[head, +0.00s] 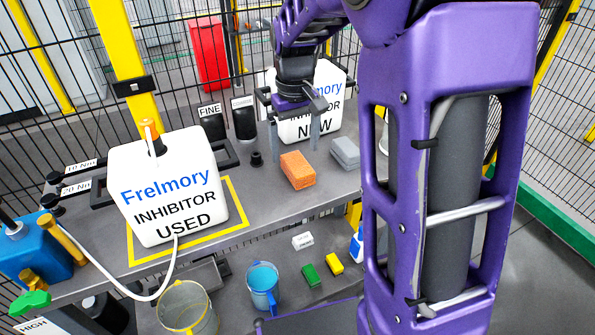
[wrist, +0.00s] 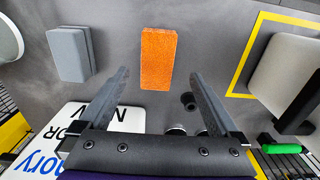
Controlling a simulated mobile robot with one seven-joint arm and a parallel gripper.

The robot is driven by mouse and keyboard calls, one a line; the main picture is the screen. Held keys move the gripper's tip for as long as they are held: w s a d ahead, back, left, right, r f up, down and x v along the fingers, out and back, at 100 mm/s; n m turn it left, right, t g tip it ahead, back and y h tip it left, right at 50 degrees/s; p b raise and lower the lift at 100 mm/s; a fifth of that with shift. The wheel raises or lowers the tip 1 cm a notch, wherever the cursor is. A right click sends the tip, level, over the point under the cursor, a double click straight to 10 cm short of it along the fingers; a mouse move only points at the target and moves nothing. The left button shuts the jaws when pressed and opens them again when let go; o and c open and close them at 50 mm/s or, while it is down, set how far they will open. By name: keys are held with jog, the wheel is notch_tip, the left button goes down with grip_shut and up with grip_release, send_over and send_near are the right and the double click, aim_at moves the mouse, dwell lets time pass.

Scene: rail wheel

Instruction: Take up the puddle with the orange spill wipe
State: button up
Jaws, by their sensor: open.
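The orange spill wipe (head: 298,169) is a block lying on the grey bench top, right of the yellow-outlined area. In the wrist view the wipe (wrist: 158,58) lies ahead of my fingertips, roughly between their lines. My gripper (head: 295,146) is open and empty, its fingers pointing down over the bench just behind the wipe. In the wrist view my gripper (wrist: 158,72) shows both fingers spread apart, with clear bench between them. I cannot make out a puddle in either view.
A grey block (head: 345,152) lies right of the wipe. The white NEW container (head: 325,110) stands close behind my gripper. The white USED container (head: 165,190) with a hose stands left. A lower shelf holds a blue mug (head: 263,285), a clear jug (head: 186,308) and small blocks.

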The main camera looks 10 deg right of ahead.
aim_at(297, 164)
jog(key=shift+s+d+f+b, duration=0.1)
jog(key=shift+f+b, duration=0.1)
jog(key=shift+f, duration=0.7)
jog(key=shift+w+d+f+b, duration=0.1)
jog(key=shift+f+b, duration=0.1)
jog(key=shift+f, duration=0.65)
jog(key=shift+s+d+f+b, duration=0.1)
jog(key=shift+f+b, duration=0.1)
jog(key=shift+f, duration=0.7)
jog(key=shift+a, duration=0.1)
jog(key=c, duration=1.4)
notch_tip(297, 164, up, 10)
jog(key=shift+r+p, duration=0.1)
jog(key=shift+p, duration=0.9)
jog(key=shift+c, duration=0.2)
